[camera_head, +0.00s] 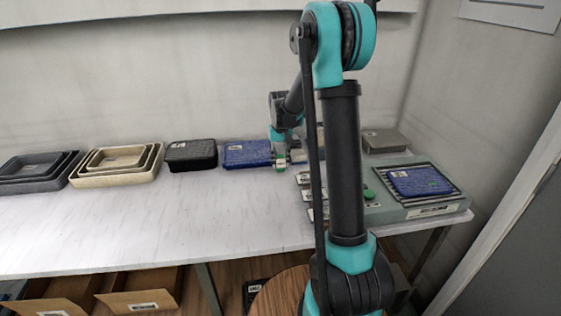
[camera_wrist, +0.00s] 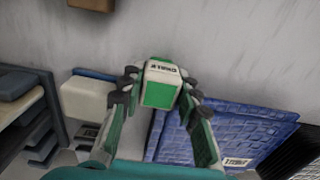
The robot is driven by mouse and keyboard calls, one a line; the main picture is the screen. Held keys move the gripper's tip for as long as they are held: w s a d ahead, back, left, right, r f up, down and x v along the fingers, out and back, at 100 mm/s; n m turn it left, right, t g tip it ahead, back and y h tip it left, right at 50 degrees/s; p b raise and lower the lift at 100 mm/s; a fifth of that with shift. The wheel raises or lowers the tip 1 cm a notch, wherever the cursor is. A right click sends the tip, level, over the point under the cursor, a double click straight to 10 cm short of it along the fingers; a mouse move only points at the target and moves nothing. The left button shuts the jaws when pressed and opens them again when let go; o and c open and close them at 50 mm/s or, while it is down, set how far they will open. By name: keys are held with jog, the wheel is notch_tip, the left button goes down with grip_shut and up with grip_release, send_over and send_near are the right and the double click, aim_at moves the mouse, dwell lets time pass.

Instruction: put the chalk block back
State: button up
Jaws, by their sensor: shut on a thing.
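The chalk block (camera_wrist: 162,84) is white with a green face and a label reading CHALK. In the wrist view it sits between the two fingers of my gripper (camera_wrist: 163,92), which is shut on it. In the head view my gripper (camera_head: 281,160) is at the back of the white table, at the right end of a blue tray (camera_head: 245,154). The chalk block shows there as a small pale and green shape (camera_head: 281,166), partly hidden by the gripper. I cannot tell whether it touches the table.
Left of the blue tray stand a black tray (camera_head: 191,155), nested beige trays (camera_head: 117,165) and nested dark trays (camera_head: 38,173). On the right, a grey fixture (camera_head: 434,209) with a green button (camera_head: 369,194) carries another blue panel (camera_head: 419,181). The table's front middle is clear.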

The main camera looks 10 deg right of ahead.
aim_at(281, 156)
jog(key=o, duration=1.1)
jog(key=shift+f, duration=0.1)
jog(key=shift+o, duration=0.2)
notch_tip(281, 156, up, 12)
